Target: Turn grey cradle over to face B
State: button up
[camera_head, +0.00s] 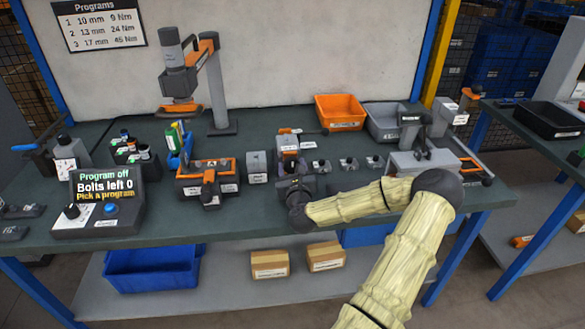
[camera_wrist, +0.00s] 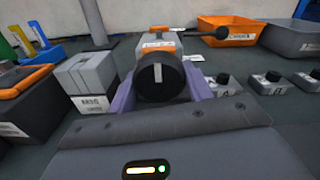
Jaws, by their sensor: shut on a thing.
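The grey cradle (camera_head: 289,144) stands near the middle of the bench, with a white label and orange on top. In the wrist view its grey body (camera_wrist: 150,42) shows behind a round black knob (camera_wrist: 158,78) with a pale upright mark. My gripper (camera_head: 295,178) reaches it from the bench's front side. In the wrist view the gripper (camera_wrist: 160,92) is shut on the black knob, with a purple-grey part at each side of it. The knob and gripper hide much of the cradle's front. I cannot read which face is up.
A grey labelled block (camera_head: 257,166) stands just left of the cradle. An orange-and-black fixture (camera_head: 207,180) is farther left. Small grey pieces (camera_head: 348,164) stand to the right, before a grey station (camera_head: 410,162). An orange bin (camera_head: 340,111) is behind. The display (camera_head: 98,200) reads "Bolts left 0".

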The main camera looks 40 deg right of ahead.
jog(key=n, duration=0.3)
jog(key=shift+r+n+p, duration=0.1)
jog(key=shift+n+p, duration=0.2)
jog(key=shift+p, duration=0.1)
jog(key=n, duration=0.3)
jog(key=shift+d, duration=0.1)
jog(key=n, duration=0.7)
jog(key=shift+n, duration=0.4)
jog(key=n+b, duration=0.2)
jog(key=n, duration=0.4)
jog(key=shift+b, duration=0.35)
jog(key=n+b, duration=0.3)
jog(key=n, duration=0.3)
jog(key=shift+r+b, duration=0.1)
jog(key=shift+b, duration=0.2)
